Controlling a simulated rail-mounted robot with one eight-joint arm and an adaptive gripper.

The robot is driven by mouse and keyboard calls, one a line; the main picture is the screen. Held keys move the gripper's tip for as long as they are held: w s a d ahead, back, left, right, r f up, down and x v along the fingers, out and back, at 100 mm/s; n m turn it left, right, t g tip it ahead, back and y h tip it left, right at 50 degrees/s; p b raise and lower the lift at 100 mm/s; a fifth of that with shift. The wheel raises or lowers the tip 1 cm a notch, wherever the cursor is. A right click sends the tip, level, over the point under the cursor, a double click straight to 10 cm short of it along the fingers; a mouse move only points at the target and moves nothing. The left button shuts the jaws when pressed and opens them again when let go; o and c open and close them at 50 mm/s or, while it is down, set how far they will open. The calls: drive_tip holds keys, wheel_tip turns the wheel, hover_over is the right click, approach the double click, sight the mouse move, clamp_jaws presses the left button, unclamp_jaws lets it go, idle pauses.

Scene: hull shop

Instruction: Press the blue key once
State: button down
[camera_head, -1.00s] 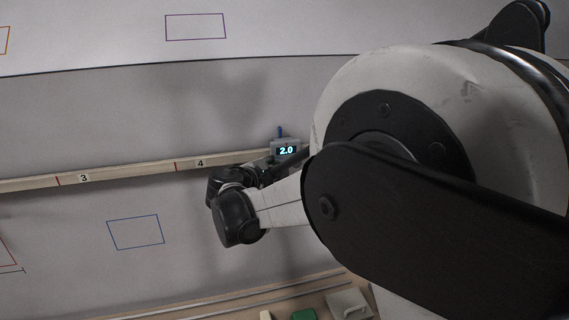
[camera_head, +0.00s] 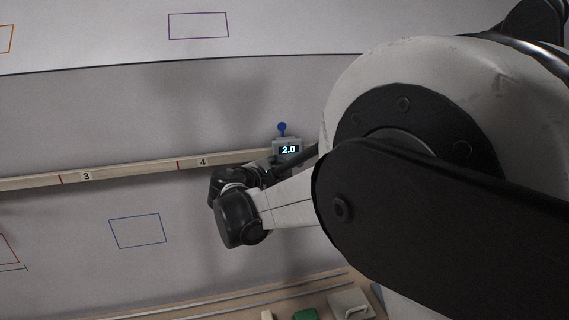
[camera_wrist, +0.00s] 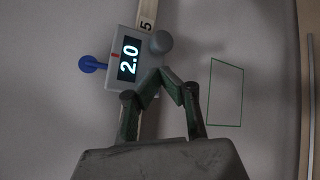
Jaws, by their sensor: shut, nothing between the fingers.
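The blue key (camera_wrist: 90,64) sticks out from the left side of a small grey box (camera_wrist: 113,80) in the wrist view. In the head view the blue key (camera_head: 282,127) stands up from the top of the box and shows a round head. The box's lit display (camera_wrist: 129,59) reads 2.0. My gripper (camera_wrist: 162,70) is shut and empty, its fingertips close together in front of the lower right part of the box in the picture. The blue key is clear of the fingers. In the head view my arm hides most of the gripper.
A round grey knob (camera_wrist: 160,42) sits beside the display. A wooden rail (camera_head: 130,170) with numbers runs along the wall behind the box. Coloured outlines mark the wall, such as a green one (camera_wrist: 225,92). A bench with a green item (camera_head: 305,315) lies below.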

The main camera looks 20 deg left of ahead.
drive_tip(key=shift+s+d, duration=0.25)
drive_tip(key=shift+s, duration=0.15)
drive_tip(key=shift+s, duration=0.1)
drive_tip(key=s+d, duration=0.1)
drive_tip(key=s, duration=0.1)
drive_tip(key=s+d+b, duration=0.1)
drive_tip(key=s, duration=0.1)
drive_tip(key=shift+d, duration=0.35)
idle(0.6)
